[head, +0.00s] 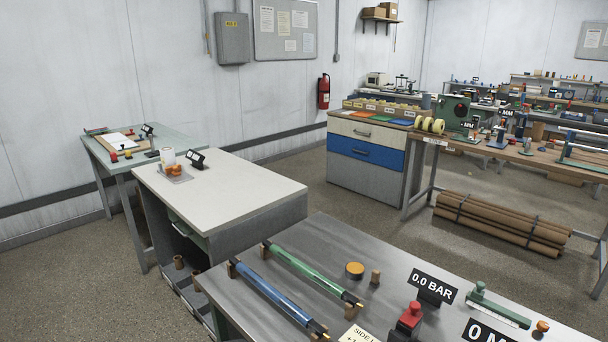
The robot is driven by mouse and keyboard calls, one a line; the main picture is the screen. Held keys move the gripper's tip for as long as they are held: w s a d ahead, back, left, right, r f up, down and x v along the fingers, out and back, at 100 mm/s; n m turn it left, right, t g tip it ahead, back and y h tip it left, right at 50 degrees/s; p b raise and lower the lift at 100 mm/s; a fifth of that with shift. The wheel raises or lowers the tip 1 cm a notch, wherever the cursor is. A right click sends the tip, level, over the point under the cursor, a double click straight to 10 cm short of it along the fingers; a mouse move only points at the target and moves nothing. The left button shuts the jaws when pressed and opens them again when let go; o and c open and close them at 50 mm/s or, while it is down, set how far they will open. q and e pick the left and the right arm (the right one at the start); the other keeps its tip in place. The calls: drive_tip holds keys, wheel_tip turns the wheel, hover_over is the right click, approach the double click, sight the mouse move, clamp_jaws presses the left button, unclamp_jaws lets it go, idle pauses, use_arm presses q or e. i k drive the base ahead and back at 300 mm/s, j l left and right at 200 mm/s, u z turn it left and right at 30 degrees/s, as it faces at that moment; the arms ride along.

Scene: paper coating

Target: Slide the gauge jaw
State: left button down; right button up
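I cannot pick out the gauge jaw for certain. On the near grey bench (225,290), a green slide-like device with a pale ruled edge (500,308) lies at the right. A black display reading "0 M", cut off by the lower edge (484,331), stands in front of it. On the wooden bench (560,165), a green upright device with a dark round face (457,112) has a display reading "MM" beside it. Neither of my grippers is in view.
The near bench also holds a blue rod (275,298), a green rod (310,275), an orange-topped round piece (355,270), a "0.0 BAR" display (433,287) and a red-topped device (409,320). A white-topped bench (225,190) stands behind. Open floor lies between the benches.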

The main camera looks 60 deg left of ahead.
sight(175, 170)
drive_tip(key=u, duration=2.9)
drive_tip(key=i+j+z, duration=0.1)
drive_tip(key=i+j, duration=0.2)
drive_tip(key=i, duration=0.25)
drive_tip(key=i+j+z, duration=0.1)
drive_tip(key=i+j, duration=0.25)
drive_tip(key=i, duration=0.15)
drive_tip(key=i+j+z, duration=0.15)
drive_tip(key=i+j, duration=0.2)
drive_tip(key=i, duration=0.15)
